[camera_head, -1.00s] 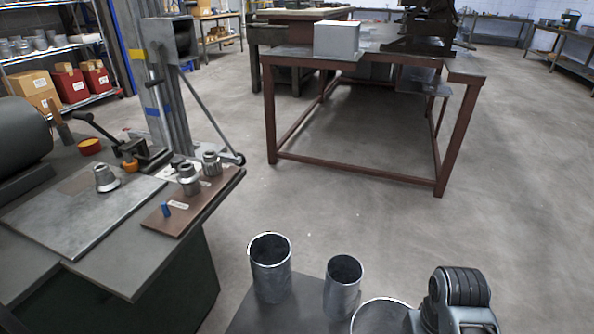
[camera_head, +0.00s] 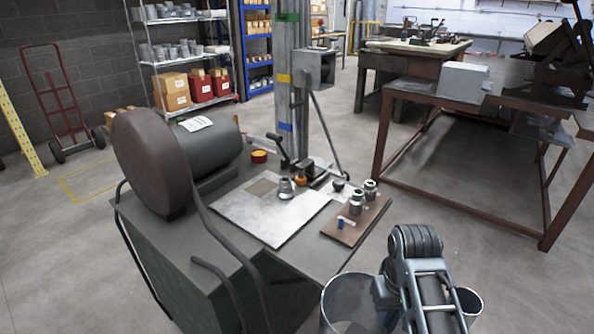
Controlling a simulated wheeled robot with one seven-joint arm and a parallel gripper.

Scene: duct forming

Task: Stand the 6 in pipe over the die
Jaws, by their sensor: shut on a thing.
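A wide grey metal pipe (camera_head: 343,303), likely the 6 in pipe, is upright with its open top showing at the bottom of the head view; its lower part is cut off by the frame. My gripper (camera_head: 384,292) is at the right side of its rim and shut on it; my wrist hides most of the fingers. A silver die (camera_head: 286,188) with a flared base stands on the pale metal plate (camera_head: 250,222) on the bench. Nothing is over it. The pipe is in front and to the right of this die, clear of it in the picture.
A brown board (camera_head: 338,236) holds silver fittings (camera_head: 356,206) and a blue piece at the bench's right edge. A lever clamp (camera_head: 305,172) and a post (camera_head: 291,90) stand behind the die. A narrower pipe (camera_head: 469,301) shows behind my arm.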

